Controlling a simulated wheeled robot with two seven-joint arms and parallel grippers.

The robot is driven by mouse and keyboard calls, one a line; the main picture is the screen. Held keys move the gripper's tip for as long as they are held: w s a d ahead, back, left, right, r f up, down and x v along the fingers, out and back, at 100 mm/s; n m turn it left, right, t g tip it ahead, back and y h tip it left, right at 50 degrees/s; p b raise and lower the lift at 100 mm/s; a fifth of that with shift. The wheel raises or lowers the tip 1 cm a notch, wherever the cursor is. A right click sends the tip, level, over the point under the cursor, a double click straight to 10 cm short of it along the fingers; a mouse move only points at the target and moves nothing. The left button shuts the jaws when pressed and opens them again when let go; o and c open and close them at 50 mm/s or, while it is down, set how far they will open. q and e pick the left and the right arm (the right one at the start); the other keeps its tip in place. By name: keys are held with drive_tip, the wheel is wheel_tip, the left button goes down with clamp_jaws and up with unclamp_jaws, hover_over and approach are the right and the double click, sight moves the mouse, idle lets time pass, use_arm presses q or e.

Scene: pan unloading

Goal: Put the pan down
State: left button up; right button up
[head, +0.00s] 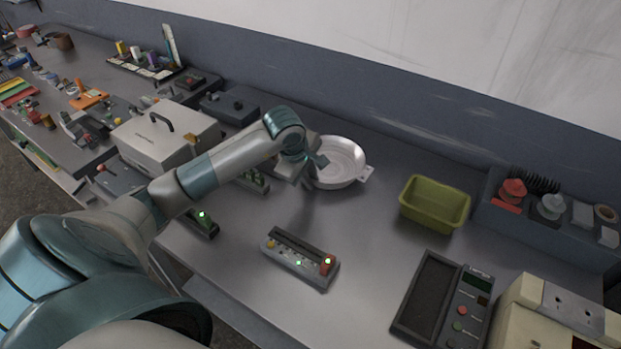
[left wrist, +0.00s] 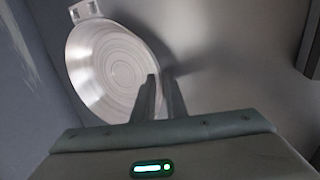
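The round silver pan (head: 341,158) is at the back middle of the grey bench, level or nearly so, with a small tab on its right side. It also shows in the left wrist view (left wrist: 112,65), with the tab at its far end. My left gripper (head: 316,163) is at the pan's near left edge. In the left wrist view its fingers (left wrist: 161,88) are close together, one over the inside and one outside, with the rim between them. I cannot tell whether the pan's underside touches the bench. My right gripper is not in view.
A green bin (head: 435,204) stands right of the pan. A small panel with lit buttons (head: 300,258) lies in front. A white box with a handle (head: 165,136) is at left. A dark scale-like device (head: 442,303) sits front right. Bench between pan and bin is clear.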

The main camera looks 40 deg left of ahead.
use_arm(q)
drive_tip(key=b+v, duration=0.3)
drive_tip(key=v, duration=0.8)
drive_tip(key=shift+r, duration=0.4)
drive_tip(key=shift+s, duration=0.1)
